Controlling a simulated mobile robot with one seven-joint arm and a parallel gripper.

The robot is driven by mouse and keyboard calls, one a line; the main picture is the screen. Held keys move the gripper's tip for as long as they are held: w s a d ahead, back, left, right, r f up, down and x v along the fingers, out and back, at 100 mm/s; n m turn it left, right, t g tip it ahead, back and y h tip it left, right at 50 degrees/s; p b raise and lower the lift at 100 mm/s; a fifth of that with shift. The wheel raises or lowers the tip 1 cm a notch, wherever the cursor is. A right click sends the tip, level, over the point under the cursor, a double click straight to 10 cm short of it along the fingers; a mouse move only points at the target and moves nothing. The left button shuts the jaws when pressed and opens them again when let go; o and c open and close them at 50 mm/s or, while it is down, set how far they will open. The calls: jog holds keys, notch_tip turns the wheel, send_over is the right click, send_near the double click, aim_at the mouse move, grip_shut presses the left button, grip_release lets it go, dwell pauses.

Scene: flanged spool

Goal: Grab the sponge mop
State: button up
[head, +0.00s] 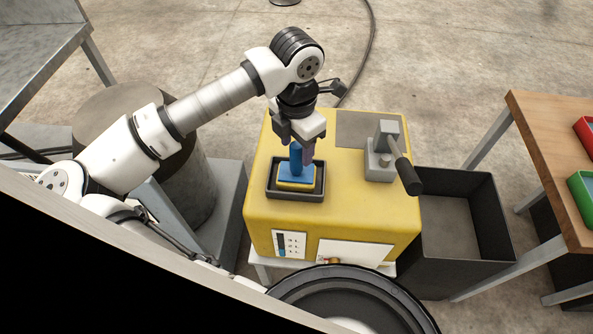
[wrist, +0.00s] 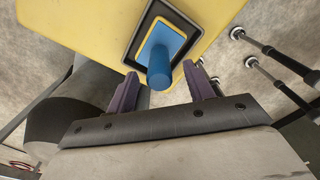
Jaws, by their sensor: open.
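The sponge mop (head: 297,174) has a blue upright handle on a blue plate with a yellow sponge under it. It stands in a dark rectangular tray (head: 273,190) on top of a yellow machine. My gripper (head: 302,150) is above the tray, pointing down, with its fingers around the height of the handle's top. In the wrist view the round end of the mop's handle (wrist: 159,74) lies between the two purple fingers of my gripper (wrist: 163,90). The fingers are apart, with a gap on each side of the handle.
The yellow machine (head: 340,215) carries a grey lever fixture with a black handle (head: 405,172) right of the tray. A dark open bin (head: 460,225) stands right of the machine. A wooden table (head: 545,150) with red and green bins is at the far right. A grey cylinder (head: 195,185) stands left.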

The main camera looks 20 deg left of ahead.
notch_tip(320, 180, down, 2)
grip_shut()
dwell(0.5)
